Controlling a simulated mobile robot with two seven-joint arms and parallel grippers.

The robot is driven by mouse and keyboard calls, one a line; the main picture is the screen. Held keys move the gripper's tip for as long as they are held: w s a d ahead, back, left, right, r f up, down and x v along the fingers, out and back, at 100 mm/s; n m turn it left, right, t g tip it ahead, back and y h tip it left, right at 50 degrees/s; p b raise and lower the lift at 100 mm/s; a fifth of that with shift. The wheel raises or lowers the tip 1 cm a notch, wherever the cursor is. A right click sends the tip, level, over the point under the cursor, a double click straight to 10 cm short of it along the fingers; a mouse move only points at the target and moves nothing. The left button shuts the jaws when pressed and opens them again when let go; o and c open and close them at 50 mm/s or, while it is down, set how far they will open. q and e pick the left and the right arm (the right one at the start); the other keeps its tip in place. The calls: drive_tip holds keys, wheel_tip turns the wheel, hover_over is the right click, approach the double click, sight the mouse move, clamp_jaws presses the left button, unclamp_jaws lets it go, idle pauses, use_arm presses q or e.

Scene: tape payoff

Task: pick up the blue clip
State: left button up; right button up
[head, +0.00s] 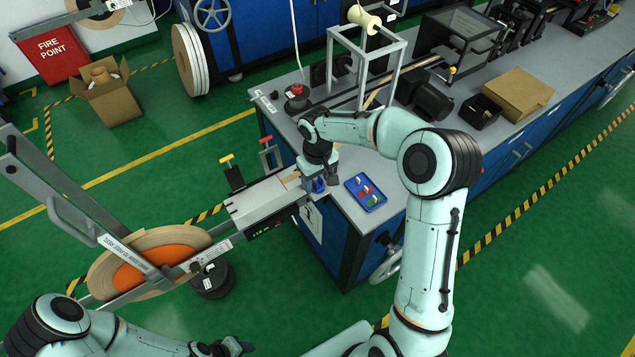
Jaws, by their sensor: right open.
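My right gripper (321,182) is open and points down at the near left corner of the bench, beside the end of the tape path. A small blue piece (318,186), which looks like the blue clip, shows at its fingertips. The gripper partly hides it, and I cannot tell whether the fingers touch it.
The tape payoff arm with its orange-centred reel (158,262) stands left of the bench (345,222). A white frame (362,75) with a spool rises behind my right arm. A cardboard box (519,92) and a black bin (481,112) stand farther right.

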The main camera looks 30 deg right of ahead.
drive_tip(key=c, duration=1)
drive_tip(key=shift+r, duration=0.1)
drive_tip(key=shift+c, duration=0.2)
